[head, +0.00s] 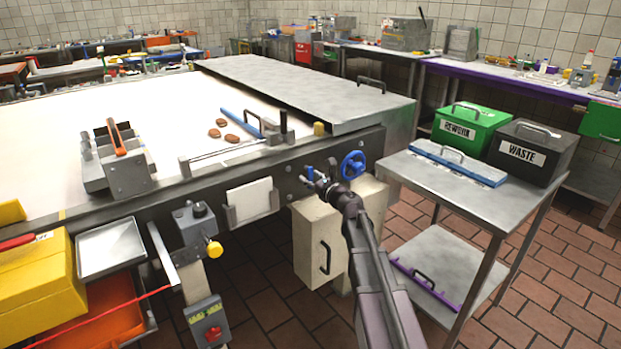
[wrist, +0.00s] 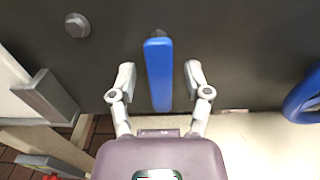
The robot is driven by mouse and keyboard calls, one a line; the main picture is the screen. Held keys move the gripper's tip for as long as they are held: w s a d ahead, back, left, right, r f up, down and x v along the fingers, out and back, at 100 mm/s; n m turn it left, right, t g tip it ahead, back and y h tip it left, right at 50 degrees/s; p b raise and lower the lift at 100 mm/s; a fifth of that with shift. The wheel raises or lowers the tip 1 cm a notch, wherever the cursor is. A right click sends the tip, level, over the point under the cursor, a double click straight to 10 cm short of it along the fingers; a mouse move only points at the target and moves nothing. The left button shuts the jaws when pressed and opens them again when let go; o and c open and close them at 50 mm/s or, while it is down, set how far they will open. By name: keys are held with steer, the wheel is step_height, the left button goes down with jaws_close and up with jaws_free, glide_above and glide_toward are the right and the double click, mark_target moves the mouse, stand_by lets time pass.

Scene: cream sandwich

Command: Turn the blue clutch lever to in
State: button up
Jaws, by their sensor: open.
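The blue clutch lever (wrist: 158,75) is a flat blue bar on the dark side panel of the machine. In the wrist view it stands between the two fingers of my gripper (wrist: 159,82), with a gap on each side. My gripper is open and touches the lever with neither finger. In the head view the blue lever (head: 309,173) shows small at the tip of my gripper (head: 320,181), partly hidden by it. I see no in or out marking in either view.
A blue handwheel (head: 353,165) sits just right of the lever, and also at the right edge of the wrist view (wrist: 303,97). A round bolt (wrist: 76,25) is left of it. A cream box (head: 312,240) hangs below. A metal cart (head: 470,190) with bins stands right.

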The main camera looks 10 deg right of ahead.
jaws_close()
